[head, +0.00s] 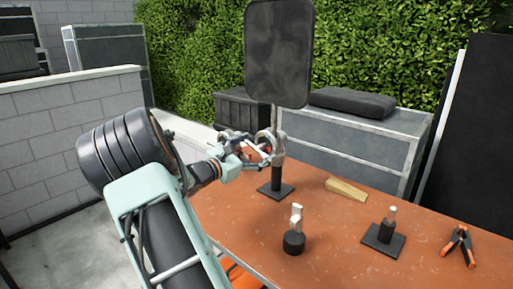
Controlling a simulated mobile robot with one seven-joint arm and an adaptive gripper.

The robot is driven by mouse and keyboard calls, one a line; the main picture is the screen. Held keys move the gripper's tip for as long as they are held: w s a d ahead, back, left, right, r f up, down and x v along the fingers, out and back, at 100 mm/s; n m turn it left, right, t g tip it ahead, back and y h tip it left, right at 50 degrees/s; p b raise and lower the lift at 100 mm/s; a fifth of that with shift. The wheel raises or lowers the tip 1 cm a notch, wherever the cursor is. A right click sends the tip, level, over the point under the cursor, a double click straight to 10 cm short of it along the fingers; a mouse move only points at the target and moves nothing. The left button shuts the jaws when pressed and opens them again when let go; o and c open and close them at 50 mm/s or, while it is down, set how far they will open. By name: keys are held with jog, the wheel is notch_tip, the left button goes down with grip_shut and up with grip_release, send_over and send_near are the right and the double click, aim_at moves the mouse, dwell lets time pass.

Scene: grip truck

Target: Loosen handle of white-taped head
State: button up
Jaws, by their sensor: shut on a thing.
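A grip head (279,147) with pale grey parts sits on top of a short black post (276,178) with a flat square base, on the orange-brown table (340,230). A thin rod rises from it to a large dark panel (279,55). My gripper (266,149) reaches in from the left at the height of this head and is shut on what looks like its handle. The fingers hide most of the handle, and white tape is too small to make out with certainty here.
A black round piece with a pale upright top (296,216) stands at the table's front. A wooden wedge (346,190), a small post on a black base (385,236) and an orange-handled clamp (460,245) lie to the right. Grey cases (350,140) stand behind.

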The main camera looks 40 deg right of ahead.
jog(key=o, duration=1.2)
jog(key=shift+c, duration=0.2)
jog(key=s+a, duration=0.1)
jog(key=a, duration=1.1)
